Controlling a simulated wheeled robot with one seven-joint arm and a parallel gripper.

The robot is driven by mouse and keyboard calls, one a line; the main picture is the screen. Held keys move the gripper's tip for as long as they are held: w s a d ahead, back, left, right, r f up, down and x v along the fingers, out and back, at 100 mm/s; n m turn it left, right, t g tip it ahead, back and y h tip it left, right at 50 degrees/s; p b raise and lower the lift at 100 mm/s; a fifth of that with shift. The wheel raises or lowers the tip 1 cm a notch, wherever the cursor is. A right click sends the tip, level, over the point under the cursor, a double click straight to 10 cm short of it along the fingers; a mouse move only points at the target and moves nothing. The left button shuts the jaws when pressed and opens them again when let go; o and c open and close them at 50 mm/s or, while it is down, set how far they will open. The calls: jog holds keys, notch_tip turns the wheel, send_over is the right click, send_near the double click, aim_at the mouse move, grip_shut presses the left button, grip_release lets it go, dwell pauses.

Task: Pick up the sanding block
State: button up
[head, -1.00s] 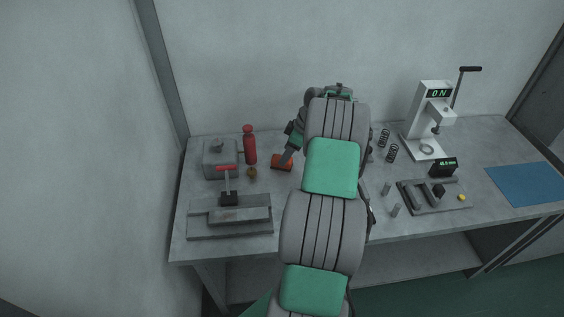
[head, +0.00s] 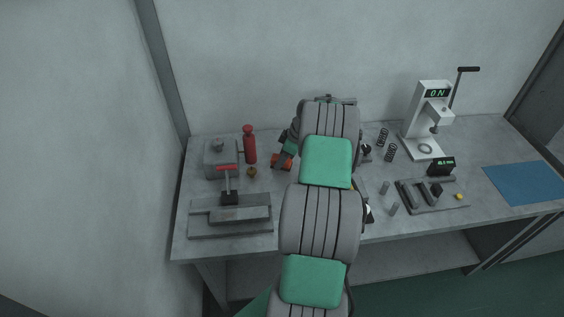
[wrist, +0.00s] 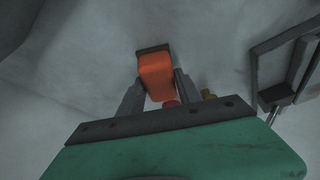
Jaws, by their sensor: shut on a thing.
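The sanding block (wrist: 156,72) is orange with a dark face at its far end. It sits between the two fingers of my gripper (wrist: 157,88) in the wrist view, and the fingers are shut on it. In the head view part of the orange block (head: 281,161) shows left of my arm, near the back middle of the bench. My gripper (head: 283,158) is partly hidden there behind my own arm. I cannot tell whether the block is clear of the bench top.
Left of the block stand a red bottle (head: 249,146), a small brass piece (head: 251,172) and a grey box (head: 220,158). A clamp fixture (head: 230,215) is at front left. Right are springs (head: 390,152), a white press (head: 430,120), a grey fixture (head: 430,197) and a blue mat (head: 525,184).

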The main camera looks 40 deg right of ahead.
grip_shut()
jog(key=shift+d+r+b, duration=0.1)
jog(key=shift+r+b, duration=0.25)
jog(key=shift+r, duration=0.1)
jog(key=s+a+r+b, duration=0.4)
jog(key=s+a+r, duration=0.4)
jog(key=s+r, duration=0.3)
jog(key=shift+s+r, duration=0.3)
jog(key=shift+r, duration=0.3)
